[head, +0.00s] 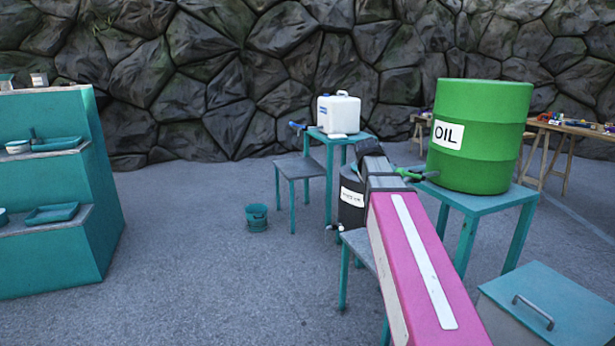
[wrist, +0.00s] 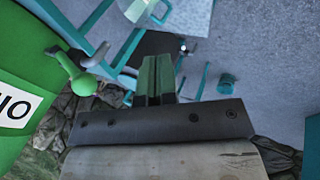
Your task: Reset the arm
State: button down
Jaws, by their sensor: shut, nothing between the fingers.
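My arm, pink with a white stripe, reaches forward from the lower right of the head view. My gripper (head: 368,148) is at its far end, beside the left side of the green oil drum. In the wrist view my gripper (wrist: 156,62) shows its two fingers pressed together, with nothing between them. It appears apart from the green drum (head: 480,115), whose green tap (head: 415,174) points toward the arm. The tap (wrist: 80,80) is left of the fingers in the wrist view. My arm hides part of a dark drum (head: 350,203) with a white label.
A white jug (head: 339,113) stands on a teal-legged table behind the gripper. The oil drum stands on a teal table (head: 470,200). A teal bucket (head: 257,217) is on the floor. Teal shelves (head: 60,190) are at left. A teal-lidded box (head: 555,300) is at lower right.

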jog(key=s+a+f+m+g+y, duration=0.1)
jog(key=s+a+f, duration=0.2)
jog(key=s+f, duration=0.3)
jog(key=s+a+f+m+g+y, duration=0.1)
jog(key=s+f, duration=0.6)
jog(key=f, duration=0.8)
jog(key=s+a+f+m+g+y, duration=0.1)
jog(key=s+a+f, duration=0.3)
jog(key=f, duration=0.7)
jog(key=shift+s+a+m+g+y, duration=0.35)
jog(key=shift+s+m+y, duration=0.25)
jog(key=shift+s, duration=0.6)
